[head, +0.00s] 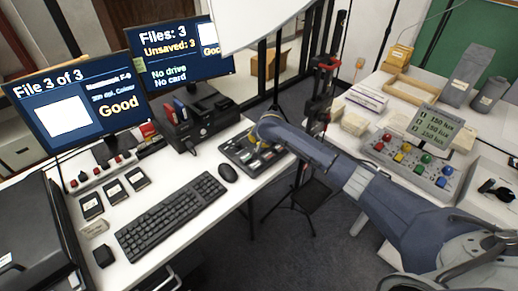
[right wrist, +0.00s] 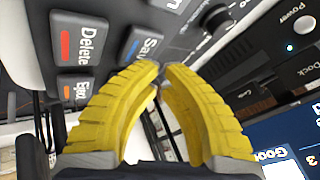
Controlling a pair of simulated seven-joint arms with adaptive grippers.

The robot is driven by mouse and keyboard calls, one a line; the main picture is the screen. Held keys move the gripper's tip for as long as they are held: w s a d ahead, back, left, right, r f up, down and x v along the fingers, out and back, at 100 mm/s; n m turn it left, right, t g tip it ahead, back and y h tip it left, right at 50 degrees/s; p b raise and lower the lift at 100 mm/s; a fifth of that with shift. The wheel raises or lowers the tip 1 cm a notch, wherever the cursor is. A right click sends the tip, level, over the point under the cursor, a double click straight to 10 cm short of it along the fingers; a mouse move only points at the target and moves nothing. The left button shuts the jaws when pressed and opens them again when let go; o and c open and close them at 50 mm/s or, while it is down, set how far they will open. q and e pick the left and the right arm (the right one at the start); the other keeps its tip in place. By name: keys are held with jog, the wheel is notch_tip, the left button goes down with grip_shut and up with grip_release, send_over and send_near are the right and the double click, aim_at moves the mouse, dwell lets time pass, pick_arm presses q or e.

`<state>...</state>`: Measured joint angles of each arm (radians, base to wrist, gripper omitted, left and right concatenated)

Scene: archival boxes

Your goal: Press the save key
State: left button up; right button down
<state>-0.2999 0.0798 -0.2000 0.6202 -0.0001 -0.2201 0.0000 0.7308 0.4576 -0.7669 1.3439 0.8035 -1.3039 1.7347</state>
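The save key (right wrist: 146,42) is a dark key with a blue bar, tilted in the right wrist view, beside the delete key (right wrist: 82,42) with its red bar. Both sit on the key panel (head: 236,151) on the desk in the head view, where labels are too small to read. My right gripper (right wrist: 163,70) has yellow fingers with tips together, just beside the save key's lower edge; I cannot tell whether they touch it. In the head view my right arm reaches over the panel and hides part of it. My left gripper is not in view.
The rear monitor (head: 180,55) reads "Files: 3, Unsaved: 3, No drive, No card". The front monitor (head: 75,105) reads "File 3 of 3" and "Good". A keyboard (head: 172,215), a mouse (head: 228,173) and a black dock unit (head: 200,118) stand near the panel.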

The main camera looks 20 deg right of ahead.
jog(key=shift+f, duration=0.75)
dwell(1.1)
jog(key=shift+r, duration=0.9)
jog(key=shift+r, duration=0.1)
jog(key=shift+r, duration=2.45)
